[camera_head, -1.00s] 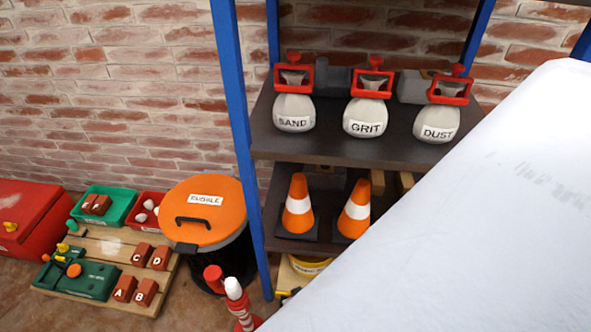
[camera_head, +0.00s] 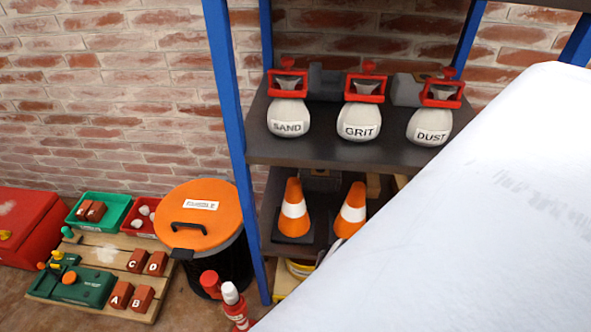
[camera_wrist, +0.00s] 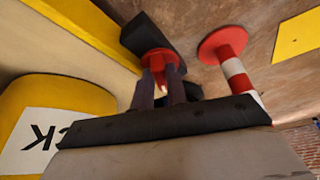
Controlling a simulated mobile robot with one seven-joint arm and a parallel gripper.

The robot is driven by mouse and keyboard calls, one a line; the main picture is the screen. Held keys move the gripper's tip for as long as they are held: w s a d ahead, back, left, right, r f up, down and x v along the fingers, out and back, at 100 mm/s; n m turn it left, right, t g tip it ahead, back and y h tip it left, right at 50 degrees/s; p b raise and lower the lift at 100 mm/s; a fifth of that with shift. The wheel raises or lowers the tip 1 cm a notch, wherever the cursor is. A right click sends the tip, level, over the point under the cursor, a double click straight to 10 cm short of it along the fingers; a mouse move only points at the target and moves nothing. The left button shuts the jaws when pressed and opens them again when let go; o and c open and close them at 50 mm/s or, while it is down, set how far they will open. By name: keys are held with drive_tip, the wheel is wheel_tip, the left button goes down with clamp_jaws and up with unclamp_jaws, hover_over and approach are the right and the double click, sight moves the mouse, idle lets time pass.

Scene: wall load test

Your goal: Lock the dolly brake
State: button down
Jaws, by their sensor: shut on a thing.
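In the wrist view, my gripper (camera_wrist: 158,76) has its two dark fingers closed around a small red part (camera_wrist: 158,56), which looks like the brake lever. The part sits beside a black piece (camera_wrist: 147,33), perhaps a caster, at the edge of a pale and yellow body (camera_wrist: 80,28) that looks like the dolly. A yellow container (camera_wrist: 58,94) with a white label ending in "CK" is at the left. In the head view my white arm hides the gripper and most of this area. Only a bit of yellow (camera_head: 281,288) shows low by the shelf post.
A red-and-white post (camera_head: 236,305) stands by the blue shelf post; its red disc (camera_wrist: 223,43) is close to the gripper's right in the wrist view. An orange-lidded bin (camera_head: 204,222) stands left of the shelf. Cones (camera_head: 294,208) and labelled bags (camera_head: 288,120) sit on the shelves.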

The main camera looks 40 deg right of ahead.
idle(0.5)
drive_tip(key=c, duration=1.4)
unclamp_jaws()
drive_tip(key=shift+d, duration=0.1)
drive_tip(key=shift+w+d, duration=0.1)
